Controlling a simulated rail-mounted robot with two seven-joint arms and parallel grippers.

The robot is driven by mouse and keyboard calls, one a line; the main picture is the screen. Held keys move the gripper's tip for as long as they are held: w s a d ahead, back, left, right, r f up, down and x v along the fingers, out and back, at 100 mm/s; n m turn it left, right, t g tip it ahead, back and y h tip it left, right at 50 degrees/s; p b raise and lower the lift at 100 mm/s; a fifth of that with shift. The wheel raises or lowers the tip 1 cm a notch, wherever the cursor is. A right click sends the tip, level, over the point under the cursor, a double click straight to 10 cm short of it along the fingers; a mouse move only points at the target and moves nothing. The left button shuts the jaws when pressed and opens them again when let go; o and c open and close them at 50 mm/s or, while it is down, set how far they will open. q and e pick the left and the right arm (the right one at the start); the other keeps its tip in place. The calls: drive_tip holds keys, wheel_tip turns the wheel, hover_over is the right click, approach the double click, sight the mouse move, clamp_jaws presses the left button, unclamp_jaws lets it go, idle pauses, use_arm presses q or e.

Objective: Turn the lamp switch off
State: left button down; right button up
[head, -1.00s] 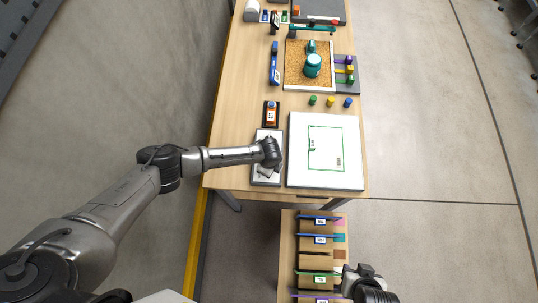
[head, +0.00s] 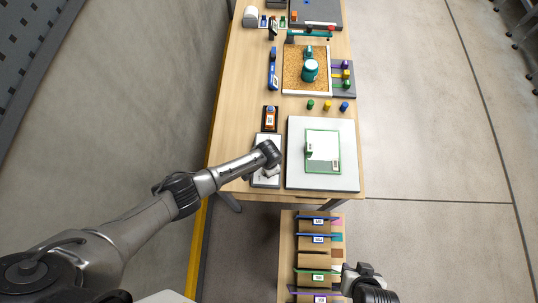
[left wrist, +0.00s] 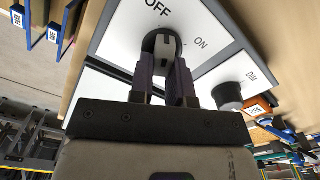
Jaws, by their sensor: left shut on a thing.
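The lamp switch panel (left wrist: 120,35) is a pale plate marked OFF, ON and DIM. In the head view it lies flat near the table's front left corner (head: 262,180). My left gripper (left wrist: 163,72) is shut on the round dark switch knob (left wrist: 160,40) between the OFF and ON marks. The fingers hide part of the knob. A second dark knob (left wrist: 228,96) stands by DIM. The large flat light panel (head: 350,165) right of the switch looks pale grey, with a green-edged plate (head: 322,160) on it. My right gripper (head: 360,277) is low in the head view, its fingers unclear.
An orange and black device (head: 270,117) stands just behind the switch panel. Several coloured pegs (head: 327,105) stand behind the light panel. A cork-floored tray (head: 292,75) holds a teal device. A rack with labelled dividers (head: 318,238) stands in front of the table, near my right gripper.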

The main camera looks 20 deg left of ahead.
use_arm(q)
drive_tip(key=n+p, duration=0.1)
drive_tip(key=n, duration=0.1)
drive_tip(key=shift+r+n, duration=0.1)
drive_tip(key=shift+n, duration=0.3)
drive_tip(key=shift+w, duration=0.1)
drive_tip(key=shift+n, duration=0.4)
drive_tip(key=c, duration=1.1)
unclamp_jaws()
drive_tip(key=shift+a, duration=0.1)
drive_tip(key=shift+r, duration=0.45)
wheel_tip(320, 180, up, 13)
drive_tip(key=shift+f+p, duration=0.1)
drive_tip(key=shift+p, duration=0.5)
